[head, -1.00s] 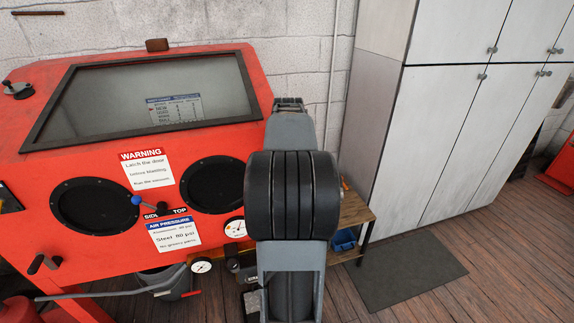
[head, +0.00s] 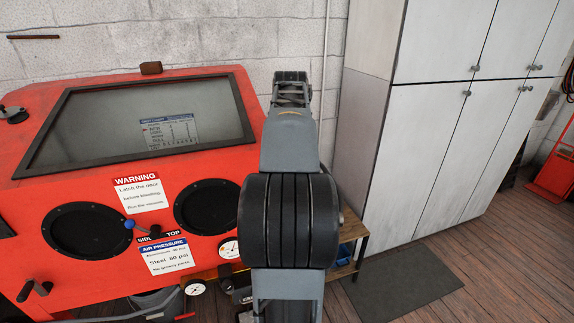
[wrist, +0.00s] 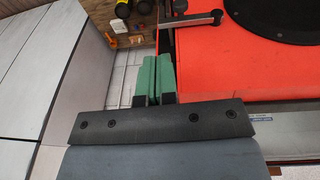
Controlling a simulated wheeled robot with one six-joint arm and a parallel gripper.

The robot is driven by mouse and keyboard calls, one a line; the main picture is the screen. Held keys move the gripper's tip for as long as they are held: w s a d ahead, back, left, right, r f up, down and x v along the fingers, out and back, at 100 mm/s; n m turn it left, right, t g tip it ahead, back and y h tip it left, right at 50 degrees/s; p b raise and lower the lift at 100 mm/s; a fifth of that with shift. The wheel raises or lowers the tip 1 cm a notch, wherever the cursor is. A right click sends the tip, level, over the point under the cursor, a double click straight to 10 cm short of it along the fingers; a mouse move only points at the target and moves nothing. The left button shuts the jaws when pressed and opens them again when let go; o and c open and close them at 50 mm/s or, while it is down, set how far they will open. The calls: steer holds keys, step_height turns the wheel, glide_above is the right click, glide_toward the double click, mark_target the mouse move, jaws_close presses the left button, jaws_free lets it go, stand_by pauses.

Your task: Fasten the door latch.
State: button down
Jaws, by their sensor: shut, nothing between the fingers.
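The red blast cabinet (head: 30,193) fills the left of the head view. Its sign says to latch the door before blasting. In the wrist view a dark lever (wrist: 190,19) with a rounded end lies across a corner of the red cabinet (wrist: 200,65), near a black ring. It may be the door latch; I cannot tell whether it is fastened. My gripper (wrist: 158,58) has green fingers pressed together and empty, just below and left of the lever, apart from it in the picture. In the head view my arm hides the fingers and the cabinet's right side.
Tall grey cupboards (head: 435,145) stand at the right. A dark mat (head: 410,285) lies on the clear wooden floor. A blue-knobbed lever (head: 130,225) sticks out from the cabinet front.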

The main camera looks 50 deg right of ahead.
steer(key=shift+s+r, duration=0.2)
steer(key=shift+r, duration=0.5)
steer(key=w+a+f+t, duration=0.1)
steer(key=w+a+f, duration=0.3)
steer(key=a+f, duration=0.75)
steer(key=s+a+f+n+t+y, duration=0.1)
steer(key=s+a+n, duration=0.1)
steer(key=a, duration=1)
steer(key=s+a+f+n+t, duration=0.1)
steer(key=a+n, duration=0.3)
steer(key=a, duration=0.7)
steer(key=shift+s+a+f+n+y, duration=0.35)
steer(key=shift+s+f+n+y, duration=0.1)
steer(key=shift+s, duration=0.3)
